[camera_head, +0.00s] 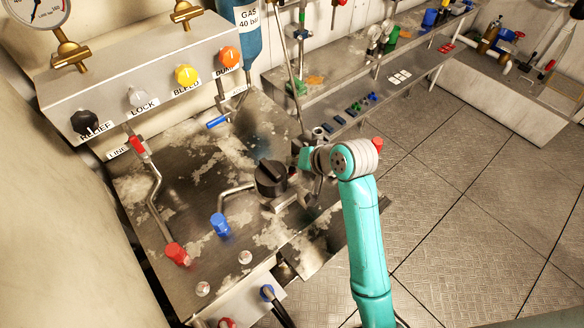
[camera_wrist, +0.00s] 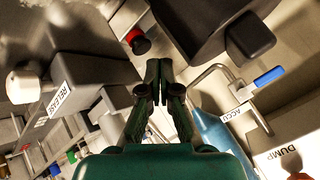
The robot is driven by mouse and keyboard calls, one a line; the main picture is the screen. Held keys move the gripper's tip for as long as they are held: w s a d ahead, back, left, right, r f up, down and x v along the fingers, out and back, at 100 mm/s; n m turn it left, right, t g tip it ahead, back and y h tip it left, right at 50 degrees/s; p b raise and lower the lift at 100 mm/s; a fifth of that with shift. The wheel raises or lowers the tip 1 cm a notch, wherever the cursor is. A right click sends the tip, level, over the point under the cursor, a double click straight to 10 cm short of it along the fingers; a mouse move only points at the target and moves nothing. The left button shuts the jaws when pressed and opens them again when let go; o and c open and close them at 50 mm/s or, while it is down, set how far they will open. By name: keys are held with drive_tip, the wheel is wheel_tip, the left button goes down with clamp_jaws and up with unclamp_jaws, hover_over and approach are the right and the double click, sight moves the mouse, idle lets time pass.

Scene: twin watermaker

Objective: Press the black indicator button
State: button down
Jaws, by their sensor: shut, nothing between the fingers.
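In the head view a black knob (camera_head: 87,122) stands at the left end of the sloped panel above the RELIEF label. A large black round knob (camera_head: 271,178) stands on the worn metal bench top (camera_head: 190,180), just left of my arm's end. No label marks either as an indicator button. In the wrist view my gripper (camera_wrist: 158,65) is shut and empty. A red-capped button on a dark base (camera_wrist: 137,40) is close beyond its tips, to the left. A big dark body (camera_wrist: 200,28) with a black grip fills the upper right. I cannot tell contact.
White, yellow (camera_head: 187,75) and orange (camera_head: 229,57) knobs line the panel. A blue gas bottle (camera_head: 246,32) stands behind. The plated floor (camera_head: 470,220) at right is clear.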

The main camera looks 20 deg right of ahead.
sight(294, 170)
drive_tip(key=shift+f, duration=0.1)
idle(0.4)
drive_tip(key=shift+f, duration=0.35)
drive_tip(key=shift+f, duration=0.4)
idle(0.8)
drive_tip(key=shift+r, duration=0.85)
drive_tip(key=shift+r, duration=2.5)
